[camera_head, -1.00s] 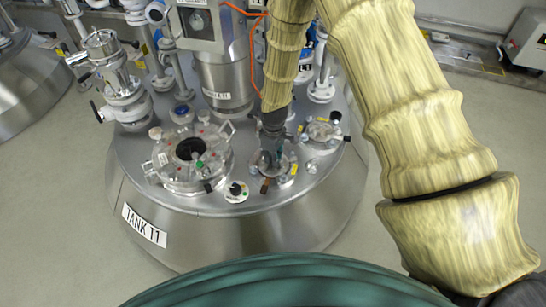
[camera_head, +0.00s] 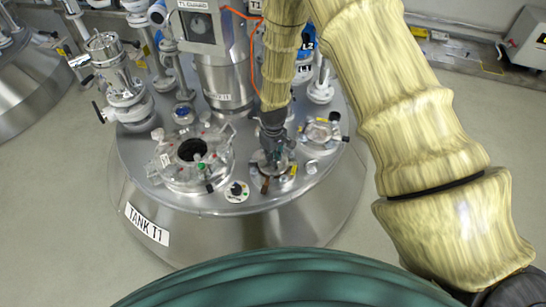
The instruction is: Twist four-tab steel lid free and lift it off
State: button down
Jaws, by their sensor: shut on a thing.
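My gripper (camera_head: 272,152) points down onto a small port on top of the tank, right of the large round manway. It is shut on the four-tab steel lid (camera_head: 277,169), which is small here and largely hidden by the fingers. The lid appears to sit level at its port; I cannot tell whether it is turned free or seated. Short dark and orange-brown handles (camera_head: 265,185) show at the front of this port.
The tank (camera_head: 230,226) is labelled TANK T1. The manway (camera_head: 191,152) with its clamps is left of my gripper, and a smaller flanged port (camera_head: 321,134) is right. A boxed drive unit (camera_head: 202,25), pipes and an orange cable (camera_head: 254,57) stand behind.

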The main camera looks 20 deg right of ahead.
jog(key=shift+r+p, duration=2.2)
jog(key=shift+r, duration=1.1)
